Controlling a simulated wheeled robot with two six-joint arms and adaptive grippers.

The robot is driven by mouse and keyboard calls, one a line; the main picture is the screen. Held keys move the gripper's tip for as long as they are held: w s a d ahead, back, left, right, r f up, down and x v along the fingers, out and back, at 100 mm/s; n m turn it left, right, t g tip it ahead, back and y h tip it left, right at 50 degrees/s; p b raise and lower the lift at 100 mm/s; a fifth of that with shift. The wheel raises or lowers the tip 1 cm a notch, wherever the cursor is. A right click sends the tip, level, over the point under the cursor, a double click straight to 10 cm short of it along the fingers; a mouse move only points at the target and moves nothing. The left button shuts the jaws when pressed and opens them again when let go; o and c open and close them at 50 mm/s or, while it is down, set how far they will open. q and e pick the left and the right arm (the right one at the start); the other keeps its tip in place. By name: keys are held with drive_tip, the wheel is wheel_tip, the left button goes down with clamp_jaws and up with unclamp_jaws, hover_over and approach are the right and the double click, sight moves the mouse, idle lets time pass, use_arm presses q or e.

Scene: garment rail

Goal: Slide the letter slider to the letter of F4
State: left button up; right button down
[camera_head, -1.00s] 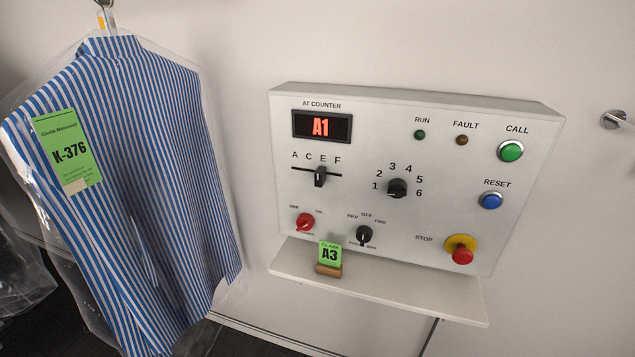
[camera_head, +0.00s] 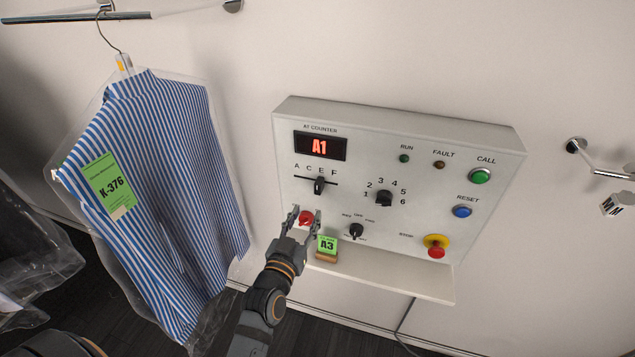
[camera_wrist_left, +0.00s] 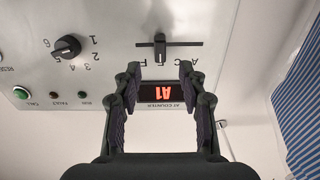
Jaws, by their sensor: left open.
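The letter slider (camera_head: 319,186) is a black knob on a horizontal slot in the white control panel, standing at E in the row A, C, E, F. In the left wrist view the slider (camera_wrist_left: 160,47) appears upside down, past the fingertips and roughly centred between them. My left gripper (camera_head: 305,216) is open and empty. In the head view it overlaps the red knob (camera_head: 306,218) below the slider; its distance from the panel is hard to tell. Its two fingers (camera_wrist_left: 159,72) frame the red A1 display in the wrist view. My right gripper is not in view.
The number dial (camera_head: 384,198), black mode knob (camera_head: 356,231), green call button (camera_head: 480,176), blue reset button (camera_head: 462,211) and red stop button (camera_head: 436,251) share the panel. A green A3 card (camera_head: 327,245) stands on the shelf (camera_head: 400,283). A bagged striped shirt (camera_head: 165,200) hangs left.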

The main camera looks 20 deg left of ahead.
sight(317, 193)
use_arm(q)
drive_tip(key=w+b, duration=0.2)
drive_tip(key=w, duration=0.3)
drive_tip(key=w+b, duration=0.3)
drive_tip(key=w, duration=0.2)
drive_tip(key=shift+a+f, duration=0.2)
drive_tip(key=shift+w+r, duration=0.15)
drive_tip(key=shift+w, duration=0.15)
clamp_jaws()
